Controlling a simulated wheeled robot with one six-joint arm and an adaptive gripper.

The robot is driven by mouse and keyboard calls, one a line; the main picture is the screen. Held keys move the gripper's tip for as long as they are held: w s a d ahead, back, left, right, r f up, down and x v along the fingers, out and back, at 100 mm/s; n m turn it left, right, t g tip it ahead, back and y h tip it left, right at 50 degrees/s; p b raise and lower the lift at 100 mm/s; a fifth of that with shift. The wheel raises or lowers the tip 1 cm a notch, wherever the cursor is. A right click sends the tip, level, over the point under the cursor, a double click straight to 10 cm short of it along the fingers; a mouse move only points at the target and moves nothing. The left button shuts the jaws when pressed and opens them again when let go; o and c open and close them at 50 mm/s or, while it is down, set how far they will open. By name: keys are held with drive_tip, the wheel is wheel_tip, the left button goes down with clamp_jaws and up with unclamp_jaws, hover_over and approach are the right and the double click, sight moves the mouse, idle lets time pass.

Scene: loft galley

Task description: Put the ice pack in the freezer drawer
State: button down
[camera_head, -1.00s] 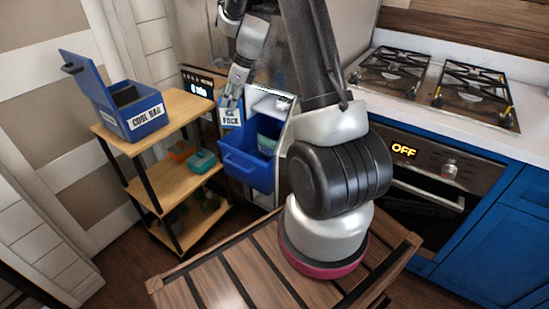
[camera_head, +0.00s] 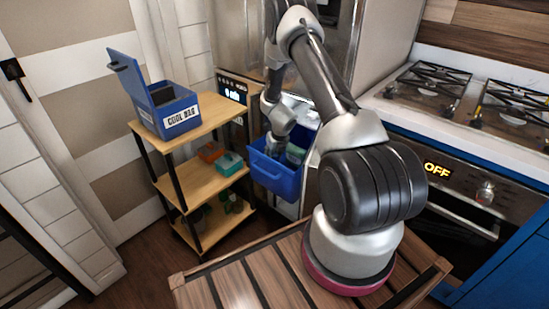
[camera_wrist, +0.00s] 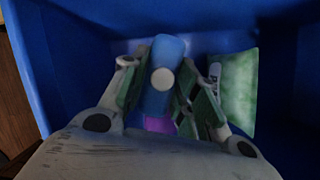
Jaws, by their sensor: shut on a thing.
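The blue ice pack (camera_wrist: 168,50), with a pale round cap, is between the fingers of my gripper (camera_wrist: 164,85) in the wrist view. My gripper is shut on it. The blue freezer drawer (camera_head: 275,178) is pulled out in the head view, and my gripper (camera_head: 275,150) reaches down into it. Its blue walls (camera_wrist: 75,60) surround the gripper and pack in the wrist view. Whether the pack touches the drawer floor cannot be told. In the head view the pack is hidden by the drawer and gripper.
A green bag (camera_wrist: 238,85) lies in the drawer, right of the gripper; a purple item (camera_wrist: 159,124) shows below the pack. The stove (camera_head: 455,185) is at right.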

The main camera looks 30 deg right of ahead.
drive_tip(key=shift+f, duration=1)
drive_tip(key=shift+f, duration=0.1)
drive_tip(key=c, duration=1.1)
unclamp_jaws()
